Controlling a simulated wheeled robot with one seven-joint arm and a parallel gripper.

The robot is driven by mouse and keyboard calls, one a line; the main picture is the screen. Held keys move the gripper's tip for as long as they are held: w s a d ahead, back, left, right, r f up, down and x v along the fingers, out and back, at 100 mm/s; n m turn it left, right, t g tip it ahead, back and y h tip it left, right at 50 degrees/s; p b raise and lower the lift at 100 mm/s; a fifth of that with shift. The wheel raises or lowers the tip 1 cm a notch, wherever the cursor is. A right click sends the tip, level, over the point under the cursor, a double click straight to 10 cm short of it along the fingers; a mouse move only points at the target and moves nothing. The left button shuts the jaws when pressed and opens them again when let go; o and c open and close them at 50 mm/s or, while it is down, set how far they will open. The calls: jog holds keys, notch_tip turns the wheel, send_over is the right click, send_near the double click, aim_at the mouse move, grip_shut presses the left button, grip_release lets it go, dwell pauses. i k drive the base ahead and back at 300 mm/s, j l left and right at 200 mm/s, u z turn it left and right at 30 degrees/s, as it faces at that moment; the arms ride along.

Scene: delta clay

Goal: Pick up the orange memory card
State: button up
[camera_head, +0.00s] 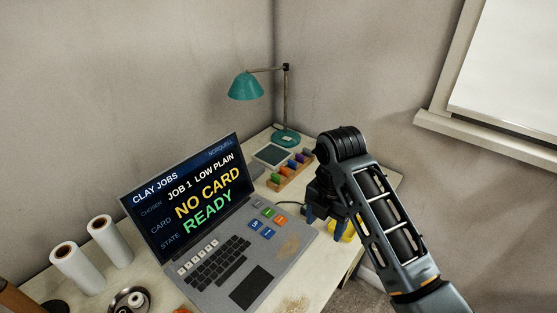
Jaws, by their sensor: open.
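A wooden rack (284,184) on the desk, behind the laptop's right side, holds several small coloured blocks or cards in a row. Another small orange thing (183,310) is cut off by the bottom edge. My gripper (322,215) points down over the desk's right side, to the right of and nearer than the rack. It is open; the arm partly hides its fingers, and I see nothing held.
An open laptop (215,260) reading "NO CARD" and "READY" fills the desk's middle. A teal lamp (246,87) stands behind the rack. White rolls (77,268) stand at left. A yellow object (348,233) is partly hidden behind my arm.

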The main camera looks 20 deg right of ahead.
aim_at(284, 172)
jog(key=i, duration=1)
